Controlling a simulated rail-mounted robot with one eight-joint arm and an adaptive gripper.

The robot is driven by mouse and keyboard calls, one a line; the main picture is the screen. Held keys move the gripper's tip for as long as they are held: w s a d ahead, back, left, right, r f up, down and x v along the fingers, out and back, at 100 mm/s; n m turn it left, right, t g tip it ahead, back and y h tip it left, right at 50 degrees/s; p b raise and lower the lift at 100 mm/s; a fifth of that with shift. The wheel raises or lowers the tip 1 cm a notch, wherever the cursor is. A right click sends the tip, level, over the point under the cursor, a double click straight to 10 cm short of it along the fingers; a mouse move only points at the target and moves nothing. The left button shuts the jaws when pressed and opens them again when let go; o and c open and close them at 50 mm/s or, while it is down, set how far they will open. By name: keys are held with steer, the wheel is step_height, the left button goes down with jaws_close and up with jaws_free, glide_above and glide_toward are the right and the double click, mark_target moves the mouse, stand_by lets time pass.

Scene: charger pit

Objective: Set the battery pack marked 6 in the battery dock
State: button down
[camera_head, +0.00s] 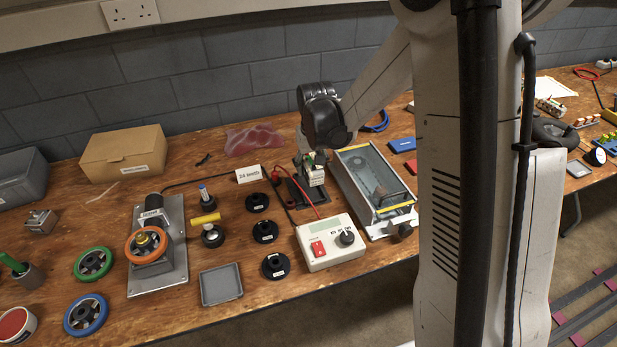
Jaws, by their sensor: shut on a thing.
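My gripper (309,158) is on the far side of the near bench, below the black wrist joint. It is small here and partly hidden by the wrist. It is shut on a small pale block (315,177) with dark markings. The block is close above or on a dark frame (298,196); I cannot tell whether they touch. I cannot read a 6 on it, so I cannot confirm it is the battery pack. I cannot tell for certain which thing is the battery dock.
A white control box (331,242) with red wires stands in front of the gripper. A clear-lidded case (374,187) is close on the right. A "24 teeth" card (249,174) and black discs (265,231) are on the left. A cardboard box (123,155) stands at the back.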

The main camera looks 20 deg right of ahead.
steer(key=shift+w+f+b, duration=0.4)
steer(key=shift+w+b, duration=0.1)
steer(key=shift+f, duration=0.1)
steer(key=b, duration=0.2)
glide_above(303, 189)
steer(key=d, duration=0.2)
steer(key=shift+s+f, duration=0.2)
steer(key=shift+f, duration=1.95)
steer(key=shift+f+b, duration=0.8)
steer(key=shift+b, duration=0.4)
steer(key=shift+r, duration=0.25)
stand_by(0.4)
steer(key=shift+f, duration=0.2)
stand_by(0.5)
steer(key=shift+r+b, duration=0.25)
steer(key=shift+b, duration=0.15)
stand_by(1.2)
steer(key=c, duration=1)
jaws_free()
